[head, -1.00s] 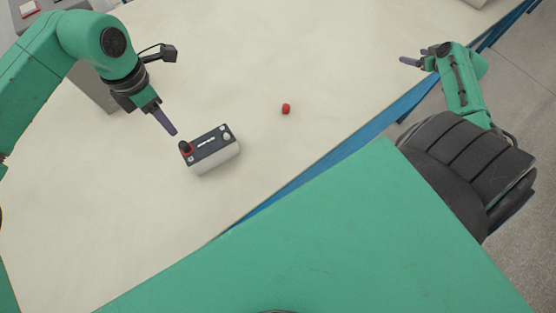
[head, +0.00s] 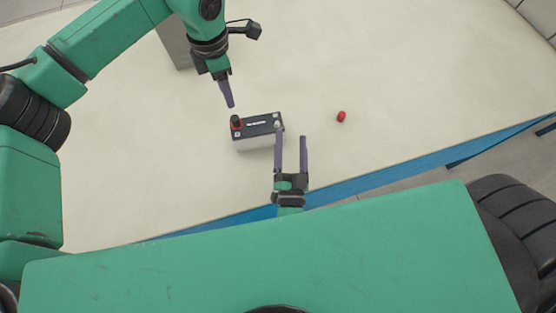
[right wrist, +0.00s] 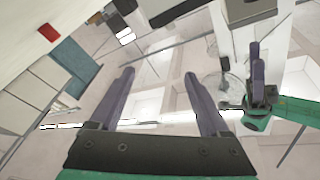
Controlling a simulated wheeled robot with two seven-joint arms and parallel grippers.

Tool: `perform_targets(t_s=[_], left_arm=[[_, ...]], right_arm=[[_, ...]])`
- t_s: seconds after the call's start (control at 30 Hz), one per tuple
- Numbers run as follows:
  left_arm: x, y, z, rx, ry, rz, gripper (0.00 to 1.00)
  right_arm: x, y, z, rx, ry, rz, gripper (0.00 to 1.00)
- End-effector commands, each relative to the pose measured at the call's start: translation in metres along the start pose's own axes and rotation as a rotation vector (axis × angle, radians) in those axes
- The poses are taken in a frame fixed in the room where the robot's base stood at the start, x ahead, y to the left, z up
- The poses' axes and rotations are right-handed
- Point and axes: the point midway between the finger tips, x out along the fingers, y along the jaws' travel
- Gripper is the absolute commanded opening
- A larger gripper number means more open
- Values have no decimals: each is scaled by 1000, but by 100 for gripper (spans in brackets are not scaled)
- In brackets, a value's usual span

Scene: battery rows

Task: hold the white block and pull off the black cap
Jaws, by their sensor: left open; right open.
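The white block (head: 258,144) is a battery-like box with a dark top, standing upright on the pale table. The black cap (head: 236,120) sits on its top at the left end, with a red ring around its base. My left gripper (head: 229,99) is open and empty, its fingers pointing down just behind the cap, apart from it. My right gripper (head: 291,142) is open with two spread fingers at the block's right end. One finger overlaps the block's edge in the picture; I cannot tell whether it touches. In the right wrist view its fingers (right wrist: 163,88) have nothing between them.
A small red cap-like piece (head: 341,116) lies on the table (head: 400,80) to the right of the block. A grey box (head: 174,45) stands behind my left arm. The table's blue front edge (head: 360,182) runs just before me. The table around the block is mostly clear.

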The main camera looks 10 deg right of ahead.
Motion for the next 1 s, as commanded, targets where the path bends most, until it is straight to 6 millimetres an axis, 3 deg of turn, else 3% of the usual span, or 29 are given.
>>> perform_targets(t_s=[0.1,0.27,0.37,0.8,1.0], left_arm=[[0,0,0,0,0,0,50],[0,0,0,0,0,0,50],[0,0,0,0,0,0,50],[0,0,0,0,0,0,50],[0,0,0,0,0,0,50]], right_arm=[[-33,-11,30,-27,-86,99,80],[-42,-15,42,-48,-126,134,80],[-27,-13,43,-50,-123,132,80],[75,1,55,-49,-123,129,80],[96,4,58,-50,-125,130,80]])
